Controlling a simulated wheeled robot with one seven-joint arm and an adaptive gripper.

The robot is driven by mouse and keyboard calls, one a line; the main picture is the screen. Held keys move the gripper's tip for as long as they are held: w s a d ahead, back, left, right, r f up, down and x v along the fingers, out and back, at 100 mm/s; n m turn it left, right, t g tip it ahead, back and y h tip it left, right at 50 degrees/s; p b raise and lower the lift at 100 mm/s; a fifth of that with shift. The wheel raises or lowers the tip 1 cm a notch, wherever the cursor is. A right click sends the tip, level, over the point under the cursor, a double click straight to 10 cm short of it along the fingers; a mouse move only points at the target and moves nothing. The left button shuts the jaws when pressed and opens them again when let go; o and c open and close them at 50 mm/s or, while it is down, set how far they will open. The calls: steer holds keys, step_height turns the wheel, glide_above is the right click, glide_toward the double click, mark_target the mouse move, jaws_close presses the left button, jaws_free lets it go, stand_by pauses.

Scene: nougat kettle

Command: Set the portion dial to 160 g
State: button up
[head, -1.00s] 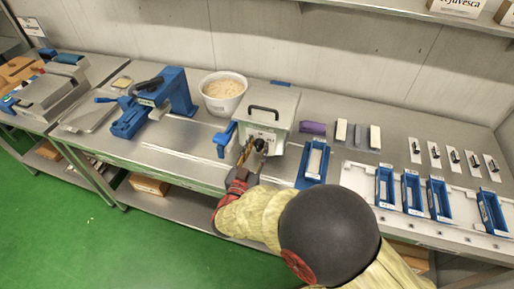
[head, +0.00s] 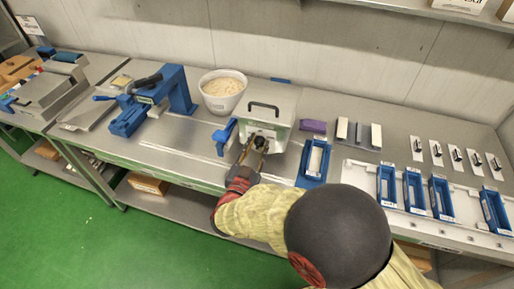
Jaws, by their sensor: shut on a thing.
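The portioning machine (head: 283,110) is a pale metal box with a black top handle, standing at the middle of the steel bench. The portion dial (head: 259,142) is a small black knob on its front face. My gripper (head: 256,150) reaches up to the front from below and is shut on the dial. The fingers and wrist cover much of the front panel. The dial's markings and pointer are too small and too hidden to read.
A blue lever (head: 224,134) is at the machine's left side. A blue-framed tray (head: 315,160) stands close on the right. A white tub (head: 222,92) of pale mass sits behind left. A blue press (head: 157,100) stands farther left. Several blue moulds (head: 412,190) line the right bench.

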steer(key=m+b, duration=0.1)
steer(key=m, duration=0.1)
steer(key=m+b, duration=0.1)
steer(key=b, duration=0.1)
steer(key=m+b, duration=0.2)
steer(key=shift+s+d+f+m, duration=0.1)
steer(key=shift+d+f+m, duration=0.15)
steer(key=shift+f+m, duration=0.05)
steer(key=m+b, duration=0.2)
steer(key=b, duration=0.1)
steer(key=shift+d+f+m+b, duration=0.1)
steer(key=shift+m+b, duration=0.25)
steer(key=shift+m, duration=0.05)
steer(key=shift+m+b, duration=0.8)
steer(key=o, duration=0.9)
steer(key=shift+o, duration=0.9)
steer(key=shift+s, duration=0.1)
steer(key=v, duration=1.2)
